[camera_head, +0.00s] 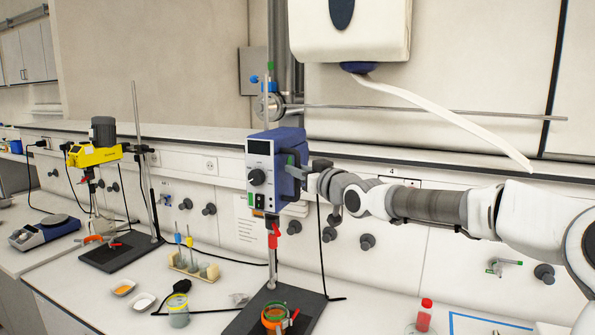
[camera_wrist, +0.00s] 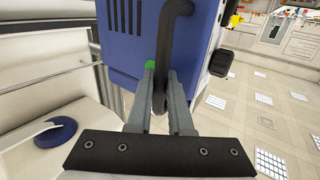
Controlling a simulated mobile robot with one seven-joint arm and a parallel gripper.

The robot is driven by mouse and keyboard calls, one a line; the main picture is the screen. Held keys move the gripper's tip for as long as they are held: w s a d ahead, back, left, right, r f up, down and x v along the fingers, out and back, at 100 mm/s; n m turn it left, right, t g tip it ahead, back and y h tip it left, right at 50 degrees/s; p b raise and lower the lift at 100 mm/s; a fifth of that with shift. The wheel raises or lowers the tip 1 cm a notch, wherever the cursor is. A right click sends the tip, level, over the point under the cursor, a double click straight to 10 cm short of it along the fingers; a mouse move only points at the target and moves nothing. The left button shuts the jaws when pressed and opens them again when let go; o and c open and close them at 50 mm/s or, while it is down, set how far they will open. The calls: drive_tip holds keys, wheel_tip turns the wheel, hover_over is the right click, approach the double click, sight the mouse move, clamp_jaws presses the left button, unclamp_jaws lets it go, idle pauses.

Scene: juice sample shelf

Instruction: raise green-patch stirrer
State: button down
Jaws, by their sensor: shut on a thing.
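The blue stirrer (camera_head: 259,163) with a grey front panel and a dial is on an upright stand rod in the middle of the head view. A green patch (camera_head: 290,160) shows on its right side. In the wrist view the blue housing (camera_wrist: 125,40) fills the upper middle, and a bit of green (camera_wrist: 150,64) shows by the left finger. My gripper (camera_head: 307,166) is at the stirrer's right side. In the wrist view its fingers (camera_wrist: 161,85) are shut on the stirrer's black curved handle (camera_wrist: 177,28). A red clamp (camera_head: 273,236) hangs below the housing.
An orange-ringed vessel (camera_head: 277,319) sits on the dark stand base (camera_head: 244,322) below. A yellow stirrer (camera_head: 94,154) stands at left. A rack of tubes (camera_head: 193,267), a beaker (camera_head: 178,311) and a red-capped bottle (camera_head: 424,315) are on the bench.

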drive_tip(key=shift+r, duration=0.55)
drive_tip(key=c, duration=1.1)
unclamp_jaws()
drive_tip(key=shift+f, duration=0.2)
drive_tip(key=shift+s+d+f, duration=0.1)
drive_tip(key=b+v, duration=0.1)
drive_tip(key=v, duration=1.6)
drive_tip(key=shift+b, duration=0.4)
